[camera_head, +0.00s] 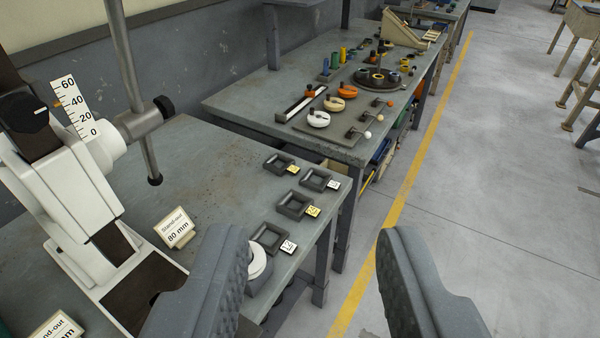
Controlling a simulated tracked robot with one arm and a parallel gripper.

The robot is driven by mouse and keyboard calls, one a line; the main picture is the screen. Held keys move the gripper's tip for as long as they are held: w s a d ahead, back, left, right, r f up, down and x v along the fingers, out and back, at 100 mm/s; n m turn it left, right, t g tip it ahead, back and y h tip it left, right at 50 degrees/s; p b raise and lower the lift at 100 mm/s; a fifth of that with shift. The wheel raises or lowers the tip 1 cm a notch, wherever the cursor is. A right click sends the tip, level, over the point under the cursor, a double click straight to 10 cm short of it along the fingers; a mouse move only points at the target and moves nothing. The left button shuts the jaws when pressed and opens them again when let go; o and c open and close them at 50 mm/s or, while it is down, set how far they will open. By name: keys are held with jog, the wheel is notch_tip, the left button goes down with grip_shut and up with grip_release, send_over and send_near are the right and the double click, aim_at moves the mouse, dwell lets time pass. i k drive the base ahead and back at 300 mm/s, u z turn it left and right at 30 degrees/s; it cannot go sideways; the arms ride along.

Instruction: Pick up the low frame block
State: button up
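Several dark, square, frame-like pieces lie on the near bench, each with a small tag beside it: one at the back left (280,158), one at the back right (318,172), one in the middle (293,197) and one nearest me (266,230). I cannot tell which is the low frame block; the tag writing is too small to read surely. My gripper (312,240) is open, its two grey fingers wide apart at the bottom of the view, with nothing held between them. The left finger is in front of part of a round white-topped thing (258,262) near the bench edge.
A second bench (235,103) carries many small parts.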

aim_at(290, 167)
jog(key=k, duration=1.15)
jog(key=z, duration=0.6)
jog(key=i, duration=1.75)
jog(key=u, duration=0.4)
jog(key=i, duration=1.2)
jog(key=u, duration=0.65)
jog(key=i, duration=0.3)
jog(key=u, duration=0.2)
jog(key=k, duration=0.75)
jog(key=u, duration=0.2)
